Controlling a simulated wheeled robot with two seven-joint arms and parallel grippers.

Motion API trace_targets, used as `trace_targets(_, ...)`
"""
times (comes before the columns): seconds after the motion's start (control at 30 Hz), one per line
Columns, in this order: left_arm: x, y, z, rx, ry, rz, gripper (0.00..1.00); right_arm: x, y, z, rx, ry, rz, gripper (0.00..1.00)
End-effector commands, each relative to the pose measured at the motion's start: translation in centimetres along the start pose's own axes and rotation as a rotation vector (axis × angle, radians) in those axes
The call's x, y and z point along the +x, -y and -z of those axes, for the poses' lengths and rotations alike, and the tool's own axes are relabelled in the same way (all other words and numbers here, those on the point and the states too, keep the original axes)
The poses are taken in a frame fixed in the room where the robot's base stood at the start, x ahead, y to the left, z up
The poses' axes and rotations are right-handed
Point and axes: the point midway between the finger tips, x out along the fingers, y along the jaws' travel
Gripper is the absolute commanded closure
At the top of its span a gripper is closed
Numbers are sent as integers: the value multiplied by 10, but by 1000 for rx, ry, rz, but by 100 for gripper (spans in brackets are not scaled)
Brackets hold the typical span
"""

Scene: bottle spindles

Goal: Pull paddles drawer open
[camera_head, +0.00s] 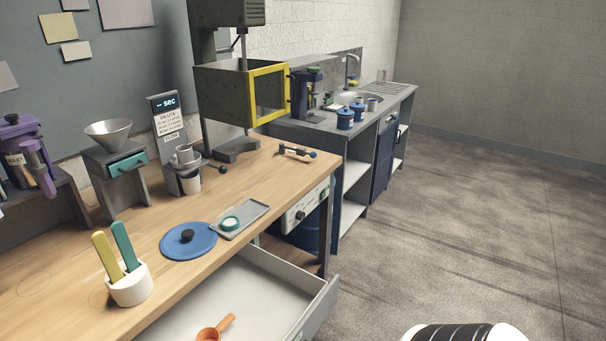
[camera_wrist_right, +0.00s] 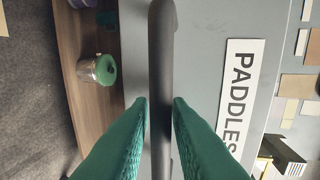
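The paddles drawer front (camera_wrist_right: 205,60) is a flat grey panel in the right wrist view, with a white PADDLES label (camera_wrist_right: 238,95) that reads sideways. Its dark bar handle (camera_wrist_right: 161,50) runs from top to bottom of that view. My right gripper's green fingers (camera_wrist_right: 160,105) lie on either side of the bar, closed against it. In the head view a pale drawer (camera_head: 262,300) stands pulled out under the wooden bench, with an orange scoop (camera_head: 216,328) inside. I cannot tell whether it is the labelled one. Neither gripper shows in the head view.
The wooden bench (camera_head: 85,237) carries a white cup (camera_head: 131,286) with a yellow and a green paddle, a blue lid (camera_head: 188,241) and a grey tray (camera_head: 240,219). A green-lidded jar (camera_wrist_right: 103,68) stands on a wooden shelf. Open floor (camera_head: 470,230) lies to the right.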

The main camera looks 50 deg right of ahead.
Motion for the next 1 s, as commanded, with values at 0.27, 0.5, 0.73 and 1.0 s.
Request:
trace_targets(0.27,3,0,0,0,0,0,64,-12,-2,0,1,0,-3,83)
trace_targets(0.5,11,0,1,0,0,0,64,-61,-3,0,2,-2,-5,83)
trace_targets(0.73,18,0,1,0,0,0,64,-103,-2,0,1,-1,-3,83)
trace_targets(1.0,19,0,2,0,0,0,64,-120,0,0,0,0,0,83)
